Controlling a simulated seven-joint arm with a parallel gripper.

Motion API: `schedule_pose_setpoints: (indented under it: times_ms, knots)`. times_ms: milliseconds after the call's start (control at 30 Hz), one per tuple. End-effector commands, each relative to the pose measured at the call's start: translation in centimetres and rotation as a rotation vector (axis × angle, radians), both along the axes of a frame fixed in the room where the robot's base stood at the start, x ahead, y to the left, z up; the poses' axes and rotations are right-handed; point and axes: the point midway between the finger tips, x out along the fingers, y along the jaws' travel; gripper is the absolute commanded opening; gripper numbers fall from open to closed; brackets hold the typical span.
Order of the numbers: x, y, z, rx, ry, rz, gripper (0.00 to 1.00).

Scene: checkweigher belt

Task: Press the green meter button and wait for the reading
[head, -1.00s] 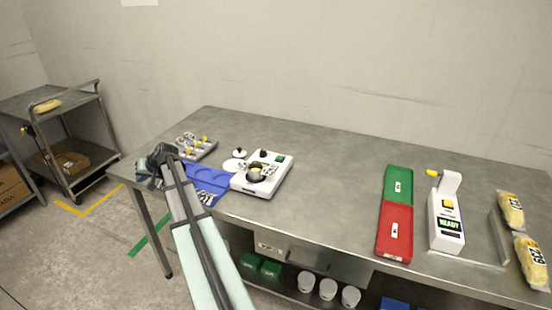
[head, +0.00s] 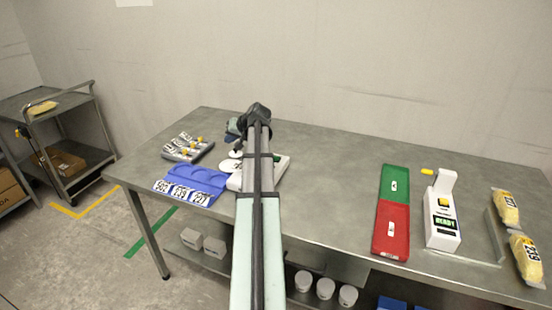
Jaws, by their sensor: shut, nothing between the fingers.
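The white meter (head: 277,172) stands on the steel table left of centre. My arm crosses in front of it, so only parts of its edges show. Its green button is hidden behind my arm. My gripper (head: 234,131) is small and partly hidden at the arm's far end, above the table behind the meter. It is shut and holds nothing. I cannot tell its exact height or distance from the button. The meter's reading is not visible.
A blue tray (head: 188,171) with numbered cards and a grey rack (head: 186,149) lie to the left. A green-and-red tray (head: 394,210), a device reading READY (head: 443,212) and yellow bags (head: 526,258) are at right. The table (head: 335,170) between is clear.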

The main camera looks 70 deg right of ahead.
Motion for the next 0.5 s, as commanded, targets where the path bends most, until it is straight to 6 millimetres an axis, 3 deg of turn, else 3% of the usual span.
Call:
schedule_pose_setpoints:
  times_ms: [33,200,500]
  knots:
    - [-1.9,-0.9,0.5,-0.001,0.002,-0.02,0.0]
    - [-7.6,-3.4,2.0,-0.003,0.011,-0.075,0.0]
    - [-15.1,-5.8,3.8,-0.004,0.022,-0.148,0.0]
